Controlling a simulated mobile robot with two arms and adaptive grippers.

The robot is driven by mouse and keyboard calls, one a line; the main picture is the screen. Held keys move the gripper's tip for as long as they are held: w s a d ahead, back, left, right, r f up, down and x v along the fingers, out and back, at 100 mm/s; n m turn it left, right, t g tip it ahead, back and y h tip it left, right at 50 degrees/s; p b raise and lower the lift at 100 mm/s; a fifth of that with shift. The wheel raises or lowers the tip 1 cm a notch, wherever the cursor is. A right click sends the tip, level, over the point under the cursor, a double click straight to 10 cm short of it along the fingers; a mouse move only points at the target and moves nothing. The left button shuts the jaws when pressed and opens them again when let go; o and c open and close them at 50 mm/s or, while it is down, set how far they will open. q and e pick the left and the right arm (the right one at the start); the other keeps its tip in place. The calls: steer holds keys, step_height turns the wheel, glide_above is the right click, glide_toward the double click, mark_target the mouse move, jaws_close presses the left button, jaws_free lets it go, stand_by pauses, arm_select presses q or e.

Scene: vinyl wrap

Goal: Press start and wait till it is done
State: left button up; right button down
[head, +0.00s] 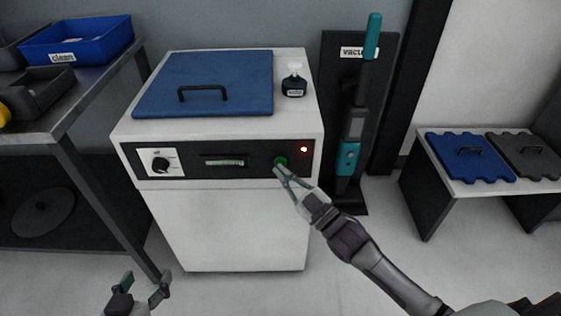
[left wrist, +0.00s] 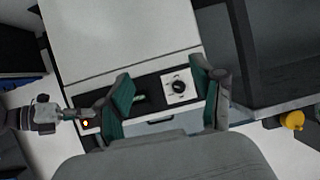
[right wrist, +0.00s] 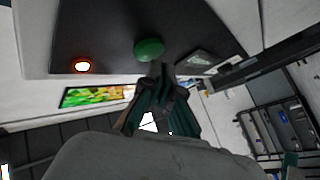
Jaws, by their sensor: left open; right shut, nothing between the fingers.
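The white machine (head: 235,225) has a black front panel with a round green button (head: 280,161), a lit red-orange lamp (head: 304,149), a dial (head: 160,162) and a slot-like green display (head: 225,163). My right gripper (head: 279,170) is shut and empty, its fingertips at the green button. In the right wrist view the button (right wrist: 149,49) is just beyond the fingertips; I cannot tell whether they touch. The lamp (right wrist: 82,66) glows orange there. My left gripper (head: 142,284) is open and empty, low in front of the machine. In the left wrist view the dial (left wrist: 179,87) shows between its fingers.
A blue lid (head: 215,70) with a black handle and a dark bottle (head: 294,84) are on top of the machine. A metal table (head: 85,100) with a blue bin (head: 75,40) stands left. A teal vacuum (head: 352,130) and a low bench (head: 430,175) stand right. The front floor is clear.

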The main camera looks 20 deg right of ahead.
arm_select(q)
steer(key=shift+s+a+f+g, duration=0.2)
steer(key=shift+s+f+g, duration=0.2)
steer(key=shift+f, duration=0.1)
arm_select(e)
steer(key=shift+s, duration=0.2)
steer(key=shift+s, duration=0.1)
arm_select(q)
steer(key=s+a+f+g+y+p, duration=0.1)
steer(key=s+a+f+g, duration=0.1)
steer(key=s, duration=0.3)
steer(key=s+a+f+g+y+p, duration=0.1)
steer(key=s+f+g, duration=0.3)
steer(key=s, duration=0.1)
steer(key=shift+a+g+p, duration=0.35)
steer(key=shift+g, duration=0.05)
arm_select(e)
steer(key=s, duration=0.1)
steer(key=s+a, duration=0.1)
steer(key=s, duration=0.2)
steer(key=shift+s+a, duration=0.25)
steer(key=shift+s, duration=0.05)
